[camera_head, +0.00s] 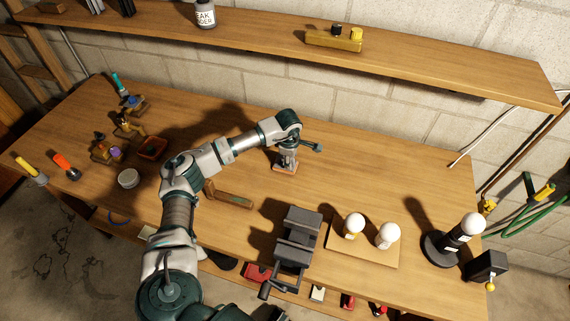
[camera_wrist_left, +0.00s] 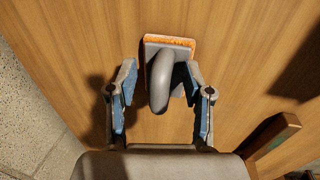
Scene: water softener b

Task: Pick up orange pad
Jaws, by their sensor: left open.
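The orange pad (camera_head: 279,168) lies on the wooden workbench, mostly hidden below my left gripper (camera_head: 289,157) in the head view. In the left wrist view the pad (camera_wrist_left: 170,41) shows an orange edge, a grey body and a thick curved grey handle (camera_wrist_left: 161,80). My left gripper (camera_wrist_left: 160,73) is open, with one blue-padded finger on each side of the handle. I see a gap on both sides, and nothing is gripped. My right gripper is not in view.
A wooden-handled tool (camera_head: 229,194) lies close to the left of the pad. A dark vise (camera_head: 297,240) and two white-topped bottles on a board (camera_head: 375,252) stand nearer the front. A shelf (camera_head: 270,35) runs above the bench's back. The bench right of the pad is clear.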

